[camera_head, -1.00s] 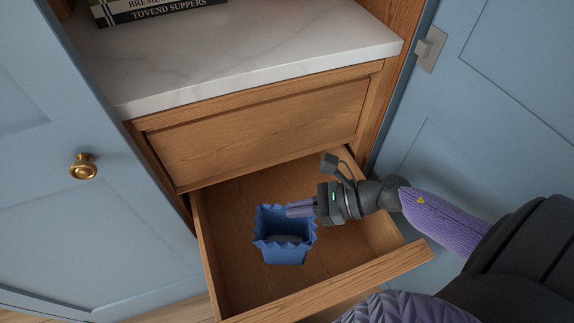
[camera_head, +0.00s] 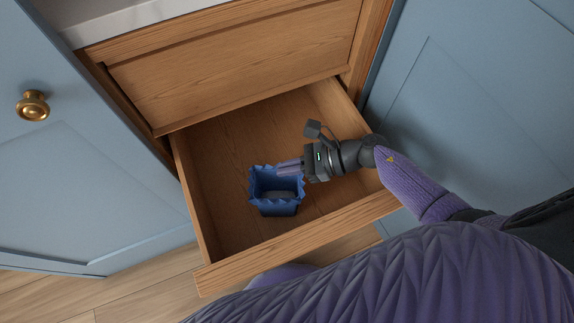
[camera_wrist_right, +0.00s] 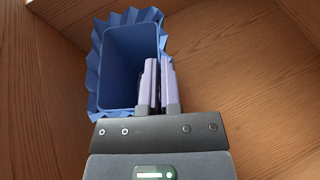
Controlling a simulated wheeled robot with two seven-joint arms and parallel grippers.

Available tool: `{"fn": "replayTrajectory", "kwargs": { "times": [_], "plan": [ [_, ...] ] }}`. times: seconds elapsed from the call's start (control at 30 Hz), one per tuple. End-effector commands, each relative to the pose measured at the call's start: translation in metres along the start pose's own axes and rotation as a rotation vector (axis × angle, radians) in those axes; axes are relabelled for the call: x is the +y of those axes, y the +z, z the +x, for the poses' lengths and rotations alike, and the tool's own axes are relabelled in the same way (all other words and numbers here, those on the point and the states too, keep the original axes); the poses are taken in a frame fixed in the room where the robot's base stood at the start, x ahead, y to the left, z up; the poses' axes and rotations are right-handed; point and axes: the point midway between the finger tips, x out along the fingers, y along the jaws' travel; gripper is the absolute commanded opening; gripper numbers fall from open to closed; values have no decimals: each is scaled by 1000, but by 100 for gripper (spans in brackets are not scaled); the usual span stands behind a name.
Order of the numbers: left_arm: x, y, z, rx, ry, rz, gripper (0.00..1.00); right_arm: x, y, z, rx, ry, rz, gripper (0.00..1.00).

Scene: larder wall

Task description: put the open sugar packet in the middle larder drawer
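The open sugar packet (camera_head: 278,207) is blue with a jagged open top. It is upright inside the pulled-out wooden drawer (camera_head: 300,245), below a closed drawer front; I cannot tell whether its base touches the drawer floor. My right gripper (camera_head: 281,168) reaches in from the right, its lilac fingers closed on the packet's wall at the rim. In the right wrist view the packet (camera_wrist_right: 130,65) opens toward the camera, and the gripper's two fingers (camera_wrist_right: 158,68) are close together with the packet's wall between them. My left gripper is out of view.
A closed wooden drawer front (camera_head: 235,70) is above the open drawer. Blue doors stand at the left (camera_head: 80,190) and right (camera_head: 470,110); the left has a brass knob (camera_head: 33,105). The drawer floor behind the packet is clear.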

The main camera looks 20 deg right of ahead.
Motion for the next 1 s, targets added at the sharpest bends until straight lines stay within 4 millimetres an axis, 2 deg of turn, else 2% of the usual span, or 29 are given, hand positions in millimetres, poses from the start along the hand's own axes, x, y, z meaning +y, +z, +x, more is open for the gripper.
{"fn": "replayTrajectory", "kwargs": {
  "times": [0.23, 0.4, 0.43, 0.67, 0.73, 1.0],
  "plan": [
    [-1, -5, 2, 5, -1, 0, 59, 0, -2, 1, 1, 0, -1, 0],
    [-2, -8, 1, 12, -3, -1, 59, 0, -1, 0, 1, 0, -1, 36],
    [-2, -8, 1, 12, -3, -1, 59, 0, -1, 0, 1, 0, -1, 39],
    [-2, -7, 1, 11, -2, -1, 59, 0, 0, 0, 1, -1, -1, 39],
    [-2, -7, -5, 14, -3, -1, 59, 0, 6, -2, 0, -1, -2, 39],
    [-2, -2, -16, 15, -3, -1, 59, 0, 4, -60, 4, -2, -2, 39]
  ]
}}
